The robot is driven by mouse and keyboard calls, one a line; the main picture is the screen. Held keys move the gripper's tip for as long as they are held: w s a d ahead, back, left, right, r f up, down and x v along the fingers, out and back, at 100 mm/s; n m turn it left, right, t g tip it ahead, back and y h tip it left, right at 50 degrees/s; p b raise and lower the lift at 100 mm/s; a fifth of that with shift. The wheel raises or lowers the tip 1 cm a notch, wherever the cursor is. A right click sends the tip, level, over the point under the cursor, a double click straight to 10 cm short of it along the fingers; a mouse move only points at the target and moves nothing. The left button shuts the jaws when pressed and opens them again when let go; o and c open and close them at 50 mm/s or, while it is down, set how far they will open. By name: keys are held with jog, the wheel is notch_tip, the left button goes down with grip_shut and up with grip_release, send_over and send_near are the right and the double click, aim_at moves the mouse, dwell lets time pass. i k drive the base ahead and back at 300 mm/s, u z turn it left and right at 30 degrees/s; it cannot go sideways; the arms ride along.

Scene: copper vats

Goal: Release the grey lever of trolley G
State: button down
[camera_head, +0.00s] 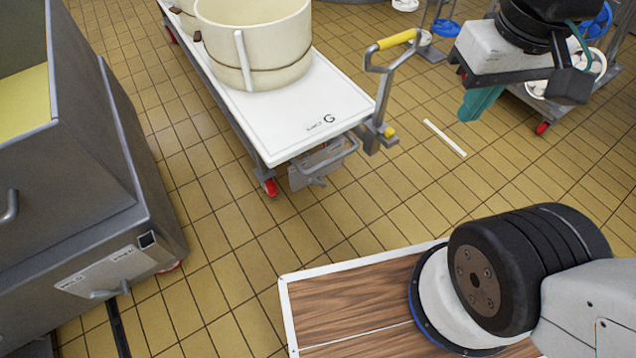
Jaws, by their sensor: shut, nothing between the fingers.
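Trolley G (345,85) has a white top with a black letter G near its front right corner. It stands on the tiled floor in the upper middle of the head view. A grey lever (317,180) shows small and low, at a plate under the trolley's front edge. Its exact setting is hard to tell. My gripper (477,105), with teal fingers, is shut and empty at the upper right. It is well to the right of the lever and apart from the trolley.
Trolley G carries a cream vat (260,45) and has a yellow-gripped handle (397,40) at its right corner. A grey metal unit (70,200) with its own plate and lever stands left. Another trolley (600,100) is behind my gripper.

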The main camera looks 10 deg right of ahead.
aim_at(317, 182)
jog(key=k, duration=0.6)
jog(key=u, duration=0.65)
jog(key=i, duration=1)
jog(key=z, duration=0.05)
